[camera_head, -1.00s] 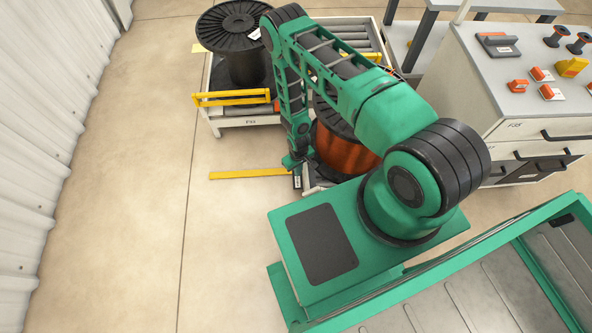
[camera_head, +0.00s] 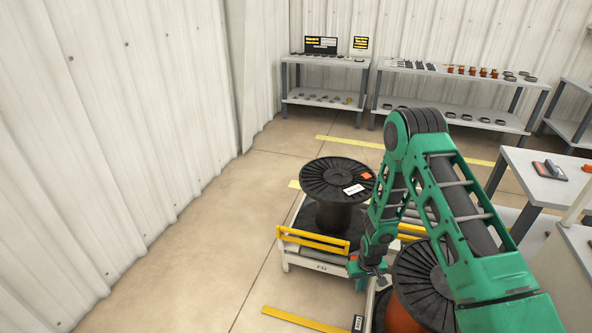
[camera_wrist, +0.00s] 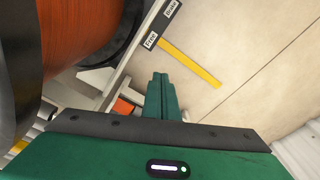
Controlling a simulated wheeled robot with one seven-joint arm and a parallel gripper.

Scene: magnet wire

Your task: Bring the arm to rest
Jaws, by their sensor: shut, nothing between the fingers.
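My green arm (camera_head: 440,190) is bent, with its elbow high and its forearm hanging down. My gripper (camera_head: 370,276) is at the lower end, left of a copper-wound spool (camera_head: 404,316) with a black flange. In the wrist view my gripper's fingers (camera_wrist: 161,90) are together with nothing between them. The copper winding (camera_wrist: 80,25) shows there at upper left, apart from the fingers. My arm hides part of this spool in the head view.
A black spool (camera_head: 338,180) with bare core stands on a white-framed stand with a yellow bar (camera_head: 312,243). A yellow floor strip (camera_head: 303,320) lies in front. A corrugated wall (camera_head: 110,150) is on the left. Benches (camera_head: 455,72) stand at the back. Floor at lower left is clear.

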